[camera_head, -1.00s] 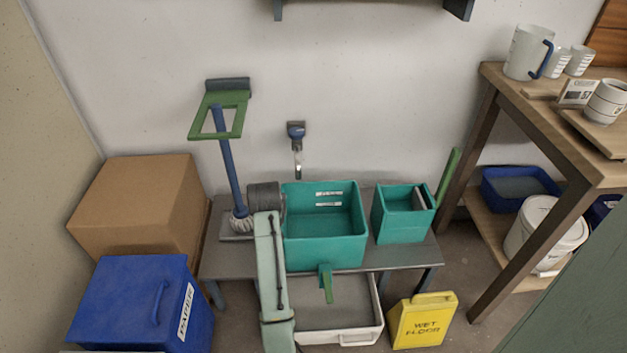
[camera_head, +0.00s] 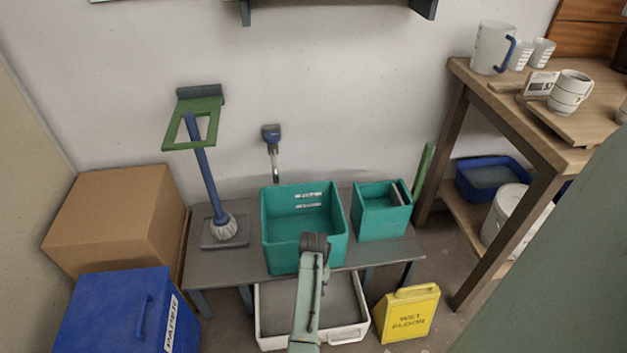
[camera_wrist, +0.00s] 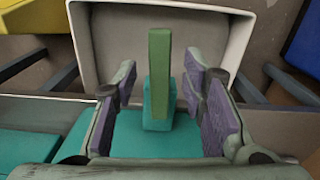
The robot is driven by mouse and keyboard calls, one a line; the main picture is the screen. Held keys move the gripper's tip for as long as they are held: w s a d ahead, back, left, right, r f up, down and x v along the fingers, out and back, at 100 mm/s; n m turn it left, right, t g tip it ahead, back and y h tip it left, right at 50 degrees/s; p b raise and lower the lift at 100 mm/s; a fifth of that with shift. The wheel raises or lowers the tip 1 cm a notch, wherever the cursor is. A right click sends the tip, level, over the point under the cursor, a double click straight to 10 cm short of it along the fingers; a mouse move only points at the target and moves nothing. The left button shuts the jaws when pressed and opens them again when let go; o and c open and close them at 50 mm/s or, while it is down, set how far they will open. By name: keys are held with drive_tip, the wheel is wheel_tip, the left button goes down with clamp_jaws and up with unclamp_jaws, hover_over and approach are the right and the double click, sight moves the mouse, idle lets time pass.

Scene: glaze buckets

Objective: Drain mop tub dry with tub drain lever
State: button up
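The mop tub (camera_head: 277,242) is a teal box on a low grey bench, its inside visible and no water clearly seen. Its drain lever (camera_wrist: 160,62) is a green bar on a teal block on the tub's front wall, seen in the wrist view. My gripper (camera_wrist: 161,88) is open, with one purple-padded finger on each side of the lever and a gap to both. In the head view my arm hides the lever and my fingers. The tub wall also shows in the wrist view (camera_wrist: 150,146).
A white-rimmed tray (camera_head: 345,338) lies below the tub front. A smaller teal bucket (camera_head: 382,222) stands right of the tub, a mop (camera_head: 207,180) left. A yellow wet-floor sign (camera_head: 410,315), blue paper bin (camera_head: 105,325) and wooden table (camera_head: 500,100) flank the area.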

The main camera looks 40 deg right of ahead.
drive_tip(key=shift+f, duration=0.6)
drive_tip(key=shift+c, duration=0.5)
clamp_jaws()
